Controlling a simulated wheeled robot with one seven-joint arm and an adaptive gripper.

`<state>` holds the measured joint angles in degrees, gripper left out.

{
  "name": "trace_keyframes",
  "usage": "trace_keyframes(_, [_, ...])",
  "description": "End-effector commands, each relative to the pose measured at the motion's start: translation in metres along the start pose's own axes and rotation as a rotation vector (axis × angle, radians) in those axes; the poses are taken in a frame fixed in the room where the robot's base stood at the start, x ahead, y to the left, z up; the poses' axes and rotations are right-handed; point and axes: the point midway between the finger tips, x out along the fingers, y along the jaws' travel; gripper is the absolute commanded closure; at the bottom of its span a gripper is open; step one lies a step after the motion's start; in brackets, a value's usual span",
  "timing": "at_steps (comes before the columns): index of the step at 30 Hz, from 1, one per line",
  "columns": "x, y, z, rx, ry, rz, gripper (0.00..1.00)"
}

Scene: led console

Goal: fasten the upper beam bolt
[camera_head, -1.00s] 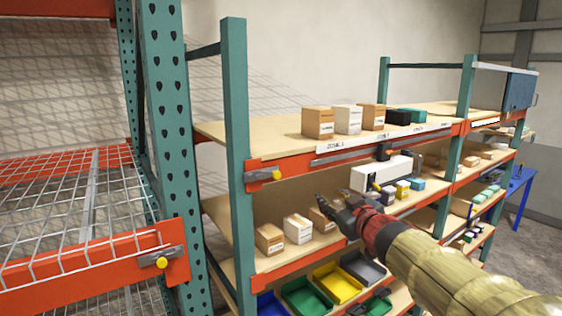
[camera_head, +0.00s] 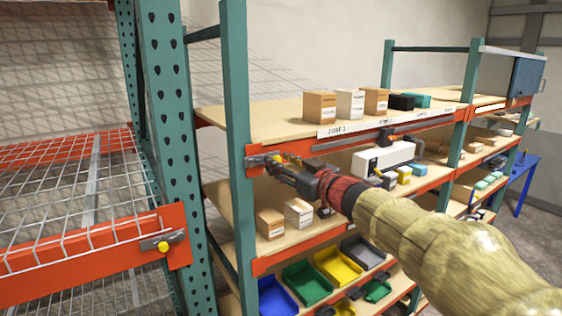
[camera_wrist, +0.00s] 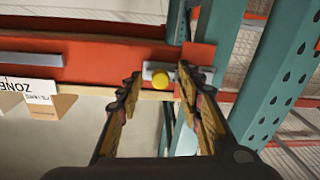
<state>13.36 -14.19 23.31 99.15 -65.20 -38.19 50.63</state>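My gripper (camera_wrist: 158,76) is open in the wrist view, with one finger on each side of the bolt head in the picture. I see gaps between the head and both fingers; the remaining depth is hard to judge. In the head view my gripper (camera_head: 270,164) is at the beam's left end and partly covers the bolt and plate.
A similar yellow bolt (camera_head: 163,246) sits on the nearer orange beam at left, by a perforated teal upright (camera_head: 168,110). Cartons (camera_head: 319,106) stand on the upper shelf. Cartons (camera_head: 299,213) and coloured bins (camera_head: 306,284) fill lower shelves. A white device (camera_head: 385,158) stands at right.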

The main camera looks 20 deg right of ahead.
Motion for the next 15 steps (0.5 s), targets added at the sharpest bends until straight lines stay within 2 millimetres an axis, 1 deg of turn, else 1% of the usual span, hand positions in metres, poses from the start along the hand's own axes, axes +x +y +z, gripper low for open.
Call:
trace_keyframes(3, [0.0039,0.0000,-0.0002,-0.001,0.000,0.000,0.64])
trace_keyframes(10, [0.0041,0.0001,0.0000,-0.001,0.000,0.001,0.65])
trace_keyframes(15, [0.0040,0.0001,0.0000,-0.001,0.000,0.001,0.74])
